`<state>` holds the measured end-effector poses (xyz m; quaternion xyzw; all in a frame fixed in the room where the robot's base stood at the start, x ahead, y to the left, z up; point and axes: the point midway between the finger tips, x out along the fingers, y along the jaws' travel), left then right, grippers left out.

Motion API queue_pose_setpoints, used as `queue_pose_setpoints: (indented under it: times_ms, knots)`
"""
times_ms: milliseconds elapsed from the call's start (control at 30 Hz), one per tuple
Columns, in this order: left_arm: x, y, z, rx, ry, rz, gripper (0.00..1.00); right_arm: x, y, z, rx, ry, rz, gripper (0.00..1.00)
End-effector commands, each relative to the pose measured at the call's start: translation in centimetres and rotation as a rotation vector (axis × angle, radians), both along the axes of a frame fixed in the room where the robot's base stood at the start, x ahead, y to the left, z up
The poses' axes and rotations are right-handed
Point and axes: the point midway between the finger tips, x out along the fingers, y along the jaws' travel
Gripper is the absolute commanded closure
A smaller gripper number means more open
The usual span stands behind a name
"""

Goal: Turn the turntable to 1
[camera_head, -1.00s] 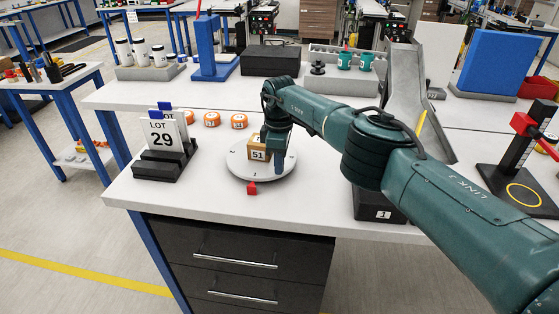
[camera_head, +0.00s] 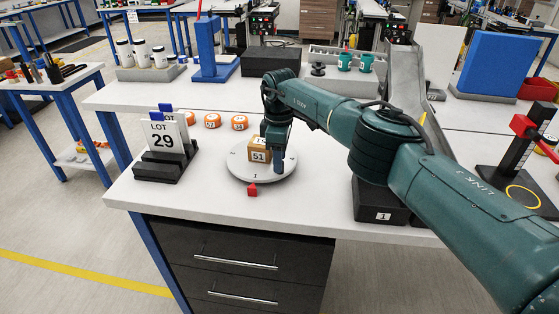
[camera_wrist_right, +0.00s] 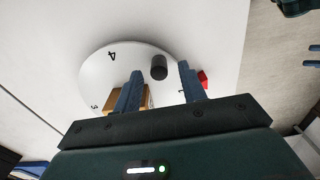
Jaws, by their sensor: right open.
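The white round turntable (camera_head: 240,170) lies on the workbench. It has dark numerals on its rim and carries a brown box (camera_head: 259,150) marked 51. A red pointer (camera_head: 252,190) sits at its front edge, with a numeral that looks like 1 beside it. The turntable also shows in the wrist view (camera_wrist_right: 100,73), with 4 and 3 readable and the red pointer (camera_wrist_right: 203,79) at the right. My right gripper (camera_wrist_right: 160,68) is open, pointing down over the turntable. A dark upright knob (camera_wrist_right: 159,67) shows between its fingers with gaps on both sides. My left gripper is out of view.
A LOT 29 card holder (camera_head: 160,165) stands left of the turntable. Orange discs (camera_head: 212,121) lie behind it. A black block marked 1 (camera_head: 378,205) is at the right, under my arm. The bench front left of the turntable is clear.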

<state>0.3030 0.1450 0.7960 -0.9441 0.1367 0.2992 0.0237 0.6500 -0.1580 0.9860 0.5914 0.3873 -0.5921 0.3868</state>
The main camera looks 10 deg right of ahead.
Motion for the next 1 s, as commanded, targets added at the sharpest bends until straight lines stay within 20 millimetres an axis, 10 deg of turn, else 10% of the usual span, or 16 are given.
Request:
queue_pose_setpoints:
  times_ms: [500, 1000]
  knots:
    - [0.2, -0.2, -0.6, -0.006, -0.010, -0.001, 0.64, 0.0, 0.1, 10.1, 0.001, -0.003, -0.001, 0.59]
    - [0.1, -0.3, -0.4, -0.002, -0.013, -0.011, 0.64, 0.0, 0.0, 11.1, 0.001, -0.001, 0.000, 0.59]
